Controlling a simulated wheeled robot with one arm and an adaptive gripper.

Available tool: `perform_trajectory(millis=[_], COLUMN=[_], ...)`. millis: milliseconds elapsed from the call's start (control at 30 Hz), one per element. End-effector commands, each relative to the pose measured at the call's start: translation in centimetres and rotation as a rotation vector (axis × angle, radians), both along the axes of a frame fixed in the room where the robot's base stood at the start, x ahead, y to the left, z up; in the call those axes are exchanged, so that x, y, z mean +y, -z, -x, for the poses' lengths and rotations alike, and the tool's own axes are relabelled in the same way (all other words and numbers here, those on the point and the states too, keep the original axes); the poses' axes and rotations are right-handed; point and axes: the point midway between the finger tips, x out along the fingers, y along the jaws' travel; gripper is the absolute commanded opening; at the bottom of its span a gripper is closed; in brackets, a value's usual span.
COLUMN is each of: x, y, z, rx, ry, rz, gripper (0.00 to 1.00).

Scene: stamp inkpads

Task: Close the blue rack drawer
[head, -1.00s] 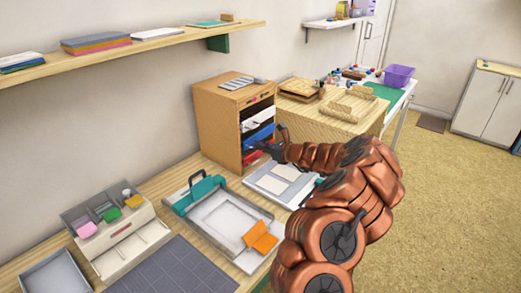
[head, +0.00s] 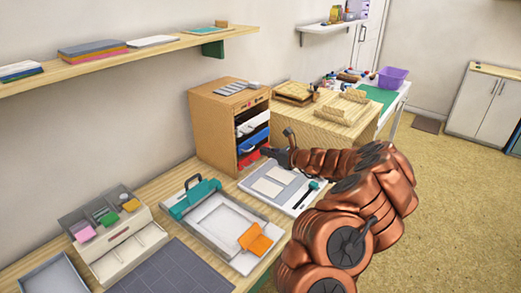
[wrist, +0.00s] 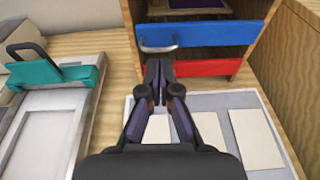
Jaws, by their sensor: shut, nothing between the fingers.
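The wooden rack (head: 214,132) holds a white drawer, the blue drawer (head: 254,140) and a red drawer (head: 249,158), stacked in that order. In the wrist view the blue drawer's front (wrist: 215,34) spans the rack, with a metal handle (wrist: 158,45) at its left end. Part of its inside shows above the front, so it seems to stick out a little. My gripper (head: 266,152) is shut and empty in front of the rack. In the wrist view its fingertips (wrist: 159,66) are just below the handle, near the red drawer's front; I cannot tell if they touch.
A teal-clamped press frame (head: 215,215) lies left of a grey board with pale cards (head: 272,183), which is below my gripper. A wooden cabinet (head: 330,125) stands right of the rack.

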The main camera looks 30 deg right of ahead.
Motion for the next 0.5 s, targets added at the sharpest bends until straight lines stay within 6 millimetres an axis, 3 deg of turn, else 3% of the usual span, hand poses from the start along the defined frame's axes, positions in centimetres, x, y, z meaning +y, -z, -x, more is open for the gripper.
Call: perform_trajectory(millis=[500], x=[-1.9], y=[-1.3], z=[6.4], rx=[0.000], ry=[0.003], rz=[0.004], gripper=[0.00])
